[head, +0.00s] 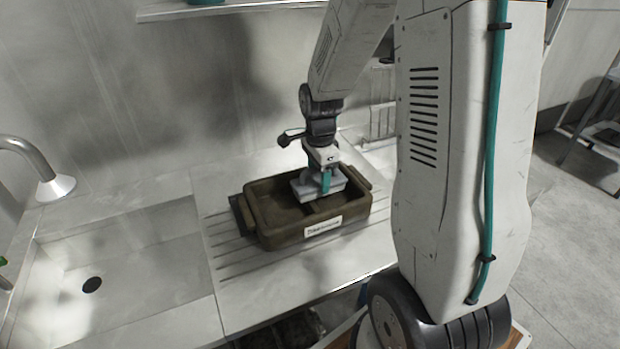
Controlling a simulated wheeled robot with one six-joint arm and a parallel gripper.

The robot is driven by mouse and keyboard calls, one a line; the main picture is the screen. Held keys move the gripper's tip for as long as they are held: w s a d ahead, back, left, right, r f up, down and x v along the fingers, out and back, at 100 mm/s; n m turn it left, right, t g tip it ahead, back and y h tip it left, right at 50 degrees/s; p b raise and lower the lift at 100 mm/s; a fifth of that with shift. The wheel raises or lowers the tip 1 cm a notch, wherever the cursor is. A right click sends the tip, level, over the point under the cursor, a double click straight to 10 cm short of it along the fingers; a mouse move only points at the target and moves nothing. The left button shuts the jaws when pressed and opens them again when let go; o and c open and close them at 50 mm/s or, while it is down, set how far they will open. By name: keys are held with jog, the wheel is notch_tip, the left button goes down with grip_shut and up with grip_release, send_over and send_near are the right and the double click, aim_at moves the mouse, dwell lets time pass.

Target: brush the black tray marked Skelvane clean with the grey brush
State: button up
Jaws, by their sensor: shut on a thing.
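The tray (275,232) stands on the ribbed drainboard, with a white label on its front wall whose writing is too small to read surely. It looks brown and soiled rather than clean black. My gripper (325,181) is over the right half of the tray, shut on the grey brush (309,190). The brush is inside the tray's outline, low near its floor; I cannot tell whether the bristles touch. Part of the tray's inside is hidden behind the brush.
A sink basin (150,290) with a dark drain lies to the left, below a curved metal tap (30,155). A dark flat piece (238,208) sits at the tray's left end. A wall rises close behind. The drainboard (235,310) is bare in front of the tray.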

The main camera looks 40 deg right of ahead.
aim_at(306, 171)
jog(key=shift+d, duration=0.25)
jog(key=shift+w+a+f, duration=0.1)
jog(key=shift+w+a, duration=0.1)
jog(key=shift+a, duration=0.8)
jog(key=shift+w+a, duration=0.15)
jog(key=shift+a, duration=0.85)
jog(key=shift+r, duration=5.05)
jog(key=o, duration=0.5)
jog(key=c, duration=0.5)
jog(key=shift+f, duration=3.65)
